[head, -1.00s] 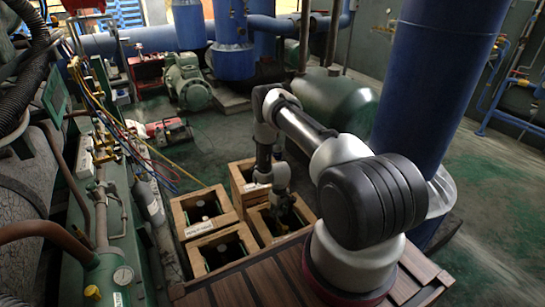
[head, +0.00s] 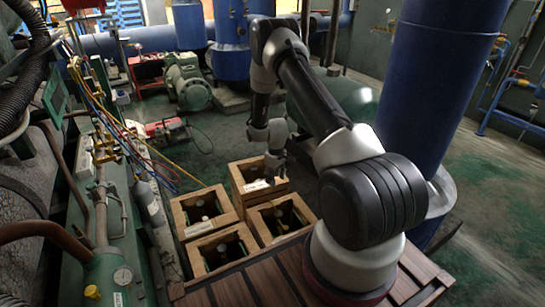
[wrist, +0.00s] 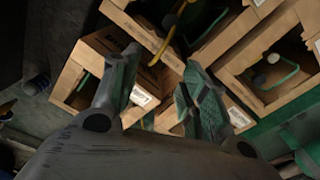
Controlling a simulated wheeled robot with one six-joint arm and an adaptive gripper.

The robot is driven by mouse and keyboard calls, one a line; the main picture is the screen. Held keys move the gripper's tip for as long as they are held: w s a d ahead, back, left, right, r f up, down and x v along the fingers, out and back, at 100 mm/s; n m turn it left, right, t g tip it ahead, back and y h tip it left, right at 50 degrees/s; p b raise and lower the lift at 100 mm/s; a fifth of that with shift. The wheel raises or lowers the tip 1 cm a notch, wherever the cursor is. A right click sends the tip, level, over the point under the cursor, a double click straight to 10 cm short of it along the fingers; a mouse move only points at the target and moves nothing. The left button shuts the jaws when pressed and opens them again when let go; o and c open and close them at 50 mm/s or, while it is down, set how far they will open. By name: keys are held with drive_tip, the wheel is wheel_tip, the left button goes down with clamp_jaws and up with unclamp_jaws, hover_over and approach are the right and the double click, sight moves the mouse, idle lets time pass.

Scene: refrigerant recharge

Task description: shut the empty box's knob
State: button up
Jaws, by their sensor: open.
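Several open wooden boxes stand grouped on the floor in the head view: a back box (head: 239,183), a left box (head: 180,217), a front left box (head: 197,262) and a front right box (head: 257,228). Cylinder tops show dimly inside some of them. I cannot tell which box is the empty one, and no knob is clear. My gripper (head: 275,170) hangs over the back box, pointing down. In the wrist view my gripper (wrist: 161,66) has its fingers spread with nothing between them. A yellow hose (wrist: 177,28) runs into a box beyond the fingertips.
A brown slatted deck (head: 235,291) lies in front of the boxes. A thick blue column (head: 430,90) stands close to my arm on the right. Green machinery with gauges (head: 122,276) and colored hoses (head: 105,100) fills the left. Floor behind the boxes is mostly clear.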

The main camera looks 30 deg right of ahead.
wheel_tip(320, 180, up, 11)
drive_tip(key=w, duration=0.1)
drive_tip(key=shift+a+f+t, duration=0.15)
drive_tip(key=shift+a+t, duration=0.15)
drive_tip(key=shift+a, duration=0.05)
